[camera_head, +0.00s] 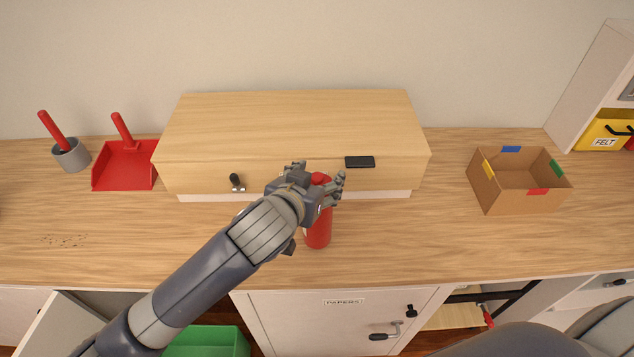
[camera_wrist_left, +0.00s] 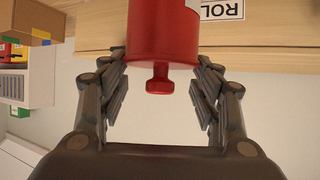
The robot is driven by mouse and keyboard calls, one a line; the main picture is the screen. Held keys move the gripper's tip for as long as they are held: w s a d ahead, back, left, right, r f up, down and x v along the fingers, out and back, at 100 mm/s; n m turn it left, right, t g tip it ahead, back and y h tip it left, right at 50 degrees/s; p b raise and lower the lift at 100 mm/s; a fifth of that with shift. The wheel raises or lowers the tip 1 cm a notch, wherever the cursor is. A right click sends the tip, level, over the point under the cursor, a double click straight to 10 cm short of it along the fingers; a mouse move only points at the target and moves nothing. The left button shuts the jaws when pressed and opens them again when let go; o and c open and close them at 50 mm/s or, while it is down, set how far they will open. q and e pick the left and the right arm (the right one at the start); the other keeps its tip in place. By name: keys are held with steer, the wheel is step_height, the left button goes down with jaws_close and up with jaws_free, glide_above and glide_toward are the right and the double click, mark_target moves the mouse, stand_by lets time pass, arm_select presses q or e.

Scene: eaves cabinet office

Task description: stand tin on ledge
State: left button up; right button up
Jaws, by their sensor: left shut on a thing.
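The red tin (camera_head: 318,230) is at the front of the wooden cabinet, over the counter, and looks roughly upright. My left gripper (camera_head: 322,188) is shut on its upper part and hides some of it. In the left wrist view the tin (camera_wrist_left: 161,30), with a small red knob, is between the fingers (camera_wrist_left: 160,75). I cannot tell whether its base touches the counter. The long cabinet's flat top (camera_head: 295,125) is bare, and the wooden counter (camera_head: 400,240) runs in front of it. I cannot tell which surface is the ledge. My right gripper is not in view.
A red dustpan (camera_head: 124,172) and a grey pot (camera_head: 72,156) with a red handle stand at left. An open cardboard box (camera_head: 500,198) stands at right. Below are a PAPERS door (camera_head: 340,325) and a green crate (camera_head: 205,345).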

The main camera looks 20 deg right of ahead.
arm_select(q)
steer(key=shift+f+p, duration=0.35)
steer(key=shift+f, duration=0.75)
steer(key=o, duration=1.8)
steer(key=shift+f, duration=0.1)
steer(key=shift+c, duration=0.2)
steer(key=shift+r, duration=0.25)
steer(key=shift+s+a, duration=0.15)
steer(key=shift+s, duration=0.1)
steer(key=b+v, duration=0.2)
steer(key=v, duration=0.9)
steer(key=shift+s+a, duration=0.2)
